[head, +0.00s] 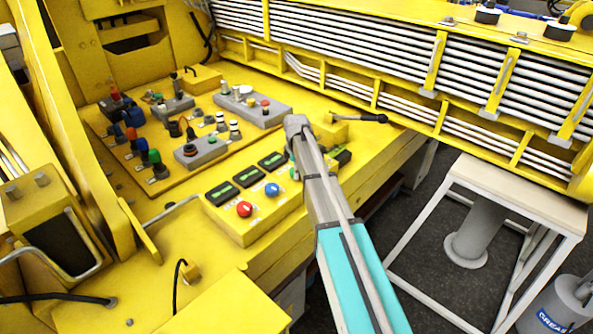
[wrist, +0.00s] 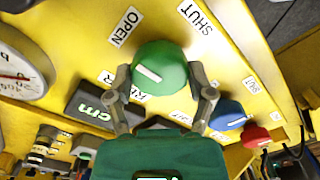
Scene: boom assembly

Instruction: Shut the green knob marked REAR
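The green knob (wrist: 160,68) sits on the yellow panel in the middle of the wrist view. A white line on its face slants from upper left to lower right. The OPEN label (wrist: 125,26) is above left of it and the SHUT label (wrist: 195,16) above right. A label beside the knob is partly hidden, so I cannot read it fully. My gripper (wrist: 160,76) is open, with one finger on each side of the knob; I cannot tell whether either finger touches it. In the head view the green knob (head: 294,173) shows only as a sliver beside my arm.
A blue knob (wrist: 227,114) and a red knob (wrist: 255,134) stand to the right in the wrist view. A dark green-lit display (wrist: 100,108) and a round gauge (wrist: 22,75) are to the left. In the head view, control boxes (head: 252,108) lie beyond the panel.

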